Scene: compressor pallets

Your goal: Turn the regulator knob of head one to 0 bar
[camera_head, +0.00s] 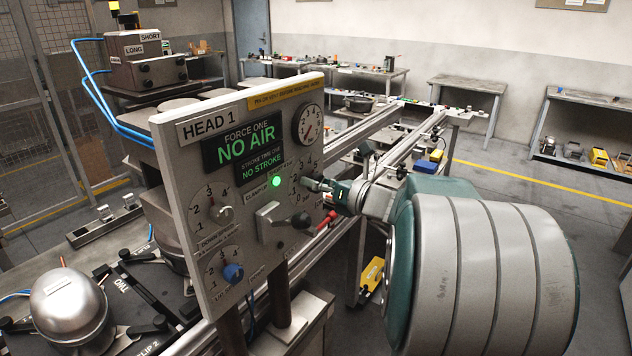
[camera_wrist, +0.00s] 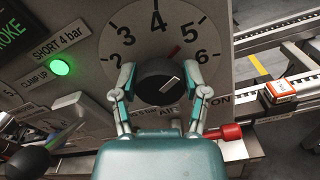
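In the wrist view the regulator knob (camera_wrist: 155,82) is round and black. In the head view my gripper (camera_head: 313,184) is at the right part of the HEAD 1 panel (camera_head: 180,165) and hides the knob.
A red-handled lever (camera_wrist: 224,132) is just below and right of the knob. A grey lever (camera_head: 268,215) and a blue knob (camera_head: 233,272) are on the same panel. A green light (camera_head: 276,182) is lit. The sign (camera_head: 245,140) reads NO AIR.

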